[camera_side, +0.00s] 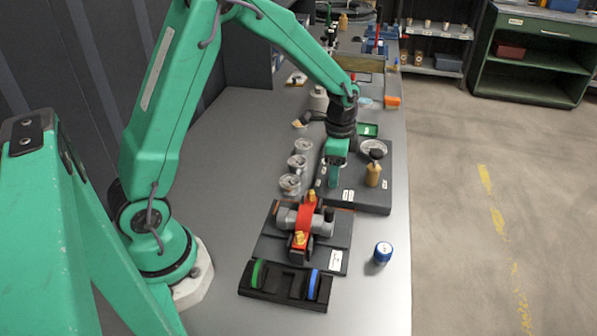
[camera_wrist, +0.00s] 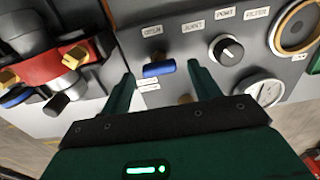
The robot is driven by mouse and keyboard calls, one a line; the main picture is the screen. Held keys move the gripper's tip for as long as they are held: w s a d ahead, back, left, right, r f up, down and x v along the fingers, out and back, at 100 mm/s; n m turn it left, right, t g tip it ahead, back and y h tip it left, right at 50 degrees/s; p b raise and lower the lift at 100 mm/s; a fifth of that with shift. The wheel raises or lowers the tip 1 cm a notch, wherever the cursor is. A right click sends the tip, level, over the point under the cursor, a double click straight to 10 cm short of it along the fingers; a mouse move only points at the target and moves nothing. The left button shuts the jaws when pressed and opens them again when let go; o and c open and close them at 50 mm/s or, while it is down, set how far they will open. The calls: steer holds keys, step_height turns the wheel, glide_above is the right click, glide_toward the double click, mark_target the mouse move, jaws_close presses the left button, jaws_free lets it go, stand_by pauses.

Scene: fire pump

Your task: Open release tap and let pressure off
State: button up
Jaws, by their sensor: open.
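A grey panel (camera_wrist: 222,76) fills the upper right of the wrist view; the dark unit (camera_side: 378,203) in the side view appears to be the same. A short blue tap handle (camera_wrist: 158,69) lies crosswise on it; I cannot tell for sure that it is the release tap. My gripper (camera_wrist: 163,70) is open, pointing at the panel, one finger on each side of the blue handle with gaps visible. In the side view my gripper (camera_side: 333,180) is low over the unit's left part and hides the handle. A round gauge (camera_wrist: 265,91) is to the right; its needle is unclear.
A black knob (camera_wrist: 228,49) sits right of the right finger. A red and grey valve body (camera_side: 302,222) stands nearby. Several metal cups (camera_side: 297,163) stand left of the unit, and a blue-white can (camera_side: 382,252) stands in front.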

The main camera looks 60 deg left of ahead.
steer(key=shift+f, duration=0.3)
steer(key=c, duration=1)
